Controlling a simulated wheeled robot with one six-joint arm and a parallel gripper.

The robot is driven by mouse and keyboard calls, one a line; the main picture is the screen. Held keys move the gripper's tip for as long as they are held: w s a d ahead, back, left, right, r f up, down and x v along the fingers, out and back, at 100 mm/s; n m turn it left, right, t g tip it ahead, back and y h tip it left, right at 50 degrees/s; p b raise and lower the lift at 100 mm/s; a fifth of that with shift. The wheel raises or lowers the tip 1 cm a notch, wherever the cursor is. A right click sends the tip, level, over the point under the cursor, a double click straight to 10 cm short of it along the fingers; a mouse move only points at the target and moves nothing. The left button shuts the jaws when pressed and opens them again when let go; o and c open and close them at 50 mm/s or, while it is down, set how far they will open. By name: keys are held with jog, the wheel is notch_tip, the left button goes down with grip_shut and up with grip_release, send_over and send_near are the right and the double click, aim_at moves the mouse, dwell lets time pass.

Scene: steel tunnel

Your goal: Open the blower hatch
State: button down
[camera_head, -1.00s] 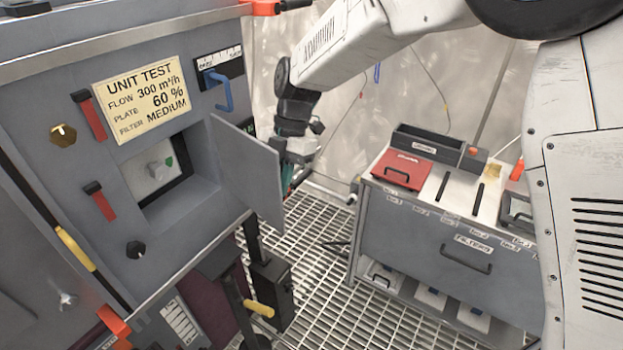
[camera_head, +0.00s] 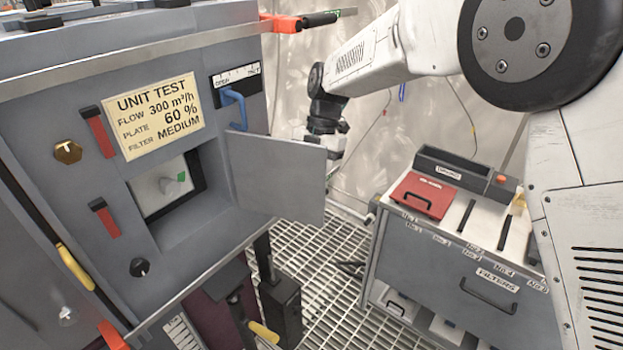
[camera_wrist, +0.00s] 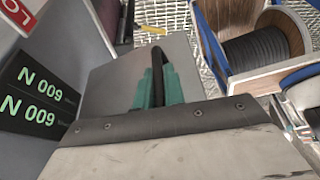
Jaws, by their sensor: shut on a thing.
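The blower hatch (camera_head: 275,178) is a grey door on the front of the grey unit (camera_head: 70,95). It stands open, swung out to the right, and uncovers a recess with a dial (camera_head: 172,184). In the wrist view the hatch (camera_wrist: 105,85) lies below my gripper. My gripper (camera_wrist: 157,88) has green fingers shut on the dark curved handle (camera_wrist: 158,62) of the hatch. In the head view the fingers and the handle are hidden behind the hatch panel; only the wrist part shows past its upper right edge.
A filter cabinet (camera_head: 440,265) with a red case (camera_head: 424,194) stands to the right. A blue lever (camera_head: 235,108) sits above the hatch. A cable reel (camera_wrist: 255,45) shows in the wrist view. Grating floor (camera_head: 315,255) lies open between unit and cabinet.

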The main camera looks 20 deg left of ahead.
jog(key=shift+w+d, duration=0.1)
jog(key=shift+d, duration=0.1)
jog(key=c, duration=1.5)
grip_release()
jog(key=shift+d, duration=0.1)
jog(key=shift+a+r, duration=0.1)
jog(key=shift+a, duration=0.1)
jog(key=v, duration=0.7)
jog(key=shift+r, duration=0.25)
jog(key=shift+w+d, duration=0.1)
jog(key=shift+w, duration=0.05)
